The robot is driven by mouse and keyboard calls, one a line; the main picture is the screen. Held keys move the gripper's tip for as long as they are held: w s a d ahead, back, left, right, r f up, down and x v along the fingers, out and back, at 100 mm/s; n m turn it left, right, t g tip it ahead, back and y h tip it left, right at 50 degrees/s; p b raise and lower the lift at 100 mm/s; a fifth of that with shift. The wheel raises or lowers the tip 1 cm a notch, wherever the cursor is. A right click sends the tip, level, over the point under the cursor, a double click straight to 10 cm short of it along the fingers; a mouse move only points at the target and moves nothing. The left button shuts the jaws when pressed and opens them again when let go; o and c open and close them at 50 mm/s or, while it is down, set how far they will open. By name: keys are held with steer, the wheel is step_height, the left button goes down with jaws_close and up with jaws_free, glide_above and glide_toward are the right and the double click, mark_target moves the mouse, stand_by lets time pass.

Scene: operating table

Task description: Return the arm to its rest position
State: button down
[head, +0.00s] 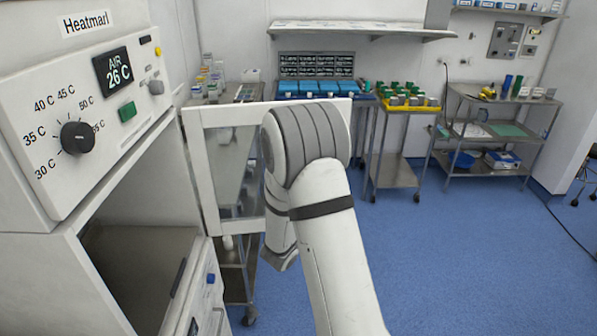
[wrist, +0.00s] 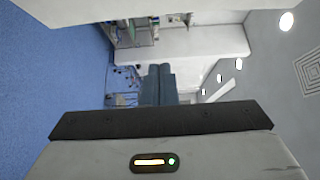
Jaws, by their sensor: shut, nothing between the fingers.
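My arm (head: 335,250) rises from the bottom of the head view and bends over at a grey-banded joint. Its far part folds back down behind the forearm, in front of the open cabinet door. My gripper is hidden there in the head view. In the wrist view my gripper (wrist: 158,70) shows as two blue-grey fingers side by side, touching, with nothing between them. The wrist view looks turned on its side, with the blue floor at left and ceiling lights at right.
The white warming cabinet (head: 30,150) stands close at left, its compartment open. Its framed glass door (head: 197,172) swings out close to my arm. Carts with blue bins (head: 320,88) and yellow trays (head: 408,105) stand at the back. Blue floor (head: 470,250) is clear at right.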

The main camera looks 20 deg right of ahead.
steer(key=s+r+m+g+y, duration=0.1)
steer(key=s+r+m+g, duration=0.15)
steer(key=s+m, duration=0.45)
steer(key=s+d+r+m+g+y, duration=0.1)
steer(key=s+r+m+g, duration=0.1)
steer(key=s+m+g, duration=0.45)
steer(key=s+r+m+g+y, duration=0.1)
steer(key=s+r+m, duration=0.1)
steer(key=s+m, duration=0.5)
steer(key=s+a+r+m+t+y, duration=0.1)
steer(key=s+a+m+y, duration=0.2)
steer(key=a+m+y, duration=0.3)
steer(key=s+a+r+m+t+y, duration=0.1)
steer(key=s+a+m+t+y, duration=0.1)
steer(key=a+m+y, duration=0.4)
steer(key=s+a+m, duration=0.1)
steer(key=a+m, duration=0.3)
steer(key=m, duration=0.6)
steer(key=shift+s+a+r, duration=0.2)
steer(key=shift+s+a, duration=0.05)
steer(key=shift+d+m, duration=0.1)
steer(key=shift+m, duration=0.15)
